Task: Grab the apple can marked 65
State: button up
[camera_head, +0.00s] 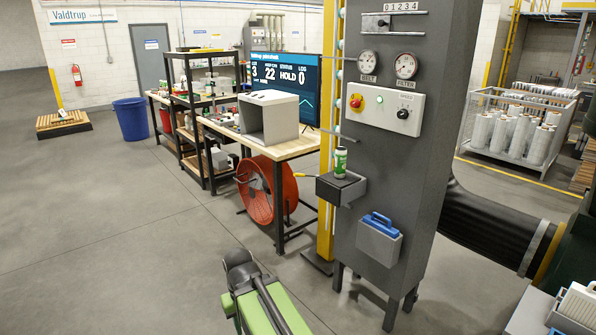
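A small can (340,161), green and white, stands upright on a dark box-shaped ledge (353,190) on the front of the tall grey machine. Its label is too small to read, so I cannot tell whether it shows an apple or 65. My green and black arm shows at the bottom of the view, below and to the left of the ledge, apart from the can. I see no gripper fingers; my gripper is not visible in this view.
The tall grey machine (400,150) has a control panel (385,109) above the ledge and a blue-handled grey box (379,240) below it. The floor (110,240) at left is clear.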

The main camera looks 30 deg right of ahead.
aim_at(341, 151)
jog(key=u, duration=0.05)
jog(key=i, duration=1.8)
jog(key=z, duration=0.4)
